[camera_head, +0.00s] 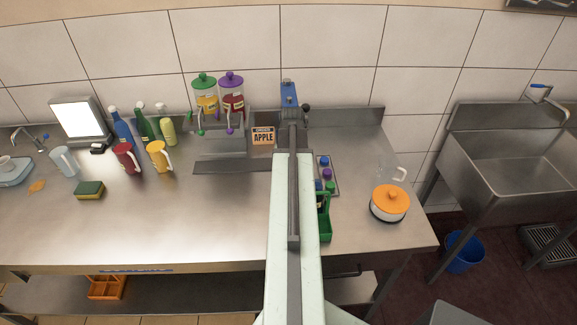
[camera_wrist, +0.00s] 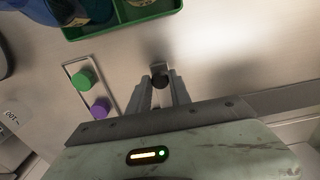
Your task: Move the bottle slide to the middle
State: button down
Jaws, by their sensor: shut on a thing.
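The dispenser stand (camera_head: 222,143) is at the back of the counter. A dark flat plate, seemingly the bottle slide (camera_head: 230,168), lies along its front, and its right end is hidden behind my arm in the head view. In the wrist view my gripper (camera_wrist: 160,84) is shut on a small dark knob (camera_wrist: 159,72) just above the steel counter. It cannot be seen clearly how the knob joins the slide. My gripper is hidden under my arm in the head view. No bottle is visible on the exposed part of the slide.
A panel with coloured buttons (camera_head: 325,172) and a green tray (camera_head: 325,229) are right of my arm. An orange-lidded pot (camera_head: 390,203) stands farther right. Several bottles and jugs stand left of the dispenser. The left front counter is mostly clear.

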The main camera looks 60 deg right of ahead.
jog(key=shift+w+a, duration=0.55)
jog(key=shift+w, duration=0.25)
jog(key=shift+w+a, duration=0.6)
jog(key=shift+w, duration=0.2)
jog(key=shift+w+a, duration=0.55)
jog(key=shift+w, duration=0.35)
jog(key=shift+w+a, duration=0.7)
jog(key=shift+w, duration=0.2)
jog(key=shift+w+a, duration=0.65)
jog(key=shift+w, duration=0.25)
jog(key=c, duration=1.1)
grip_release()
notch_tip(320, 180, up, 8)
jog(key=p, duration=0.7)
jog(key=shift+p, duration=0.4)
